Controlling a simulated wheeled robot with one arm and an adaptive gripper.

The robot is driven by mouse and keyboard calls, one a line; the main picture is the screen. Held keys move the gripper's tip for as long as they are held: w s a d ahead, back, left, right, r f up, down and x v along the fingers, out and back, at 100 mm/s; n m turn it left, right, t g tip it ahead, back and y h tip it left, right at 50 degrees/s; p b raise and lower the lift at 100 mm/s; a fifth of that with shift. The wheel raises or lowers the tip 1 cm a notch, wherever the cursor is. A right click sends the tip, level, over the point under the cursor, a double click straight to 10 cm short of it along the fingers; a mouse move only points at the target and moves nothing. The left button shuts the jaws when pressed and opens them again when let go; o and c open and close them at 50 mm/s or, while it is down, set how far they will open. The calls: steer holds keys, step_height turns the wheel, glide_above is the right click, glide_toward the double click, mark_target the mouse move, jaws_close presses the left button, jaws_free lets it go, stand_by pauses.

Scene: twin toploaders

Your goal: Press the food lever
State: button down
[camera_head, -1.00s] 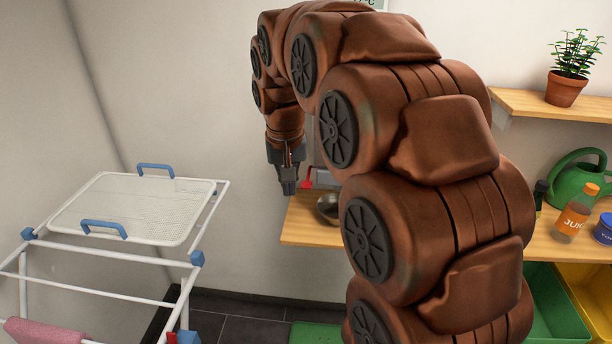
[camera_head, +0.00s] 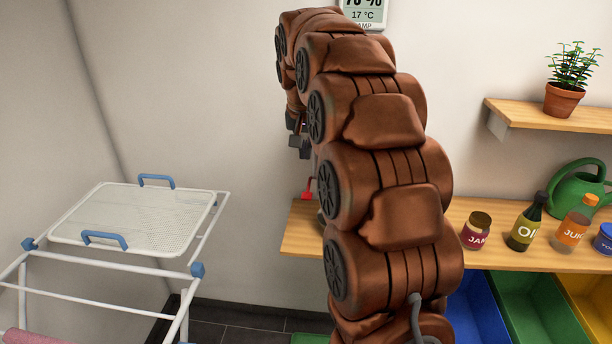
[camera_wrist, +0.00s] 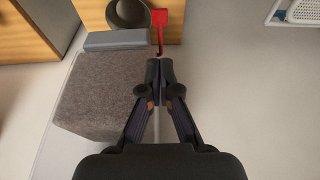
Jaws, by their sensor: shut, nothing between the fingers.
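The red lever (camera_head: 308,189) sticks up at the left end of the lower wooden shelf, partly beside my arm. In the wrist view the red lever (camera_wrist: 160,18) has a flat paddle and a thin stem. My gripper (camera_head: 300,148) is shut and empty, above the lever in the head view. In the wrist view the closed fingertips (camera_wrist: 159,66) line up with the lever's stem; I cannot tell how far above it they are. A grey speckled box (camera_wrist: 103,92) with a smooth grey strip lies left of the fingers, and a dark round bowl (camera_wrist: 113,15) is beside the lever.
The lower shelf (camera_head: 300,236) holds a jam jar (camera_head: 476,231), an oil bottle (camera_head: 525,224), a juice bottle (camera_head: 573,225) and a green watering can (camera_head: 575,190) farther right. A white drying rack (camera_head: 205,235) stands at left. Coloured bins are below the shelf.

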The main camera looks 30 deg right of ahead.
steer(key=p, duration=0.4)
glide_above(307, 195)
steer(key=f, duration=1.1)
steer(key=shift+s+a+f, duration=0.1)
steer(key=shift+s+a, duration=0.25)
steer(key=shift+s, duration=0.05)
steer(key=shift+f+p, duration=0.3)
steer(key=shift+f, duration=0.8)
steer(key=shift+f, duration=0.1)
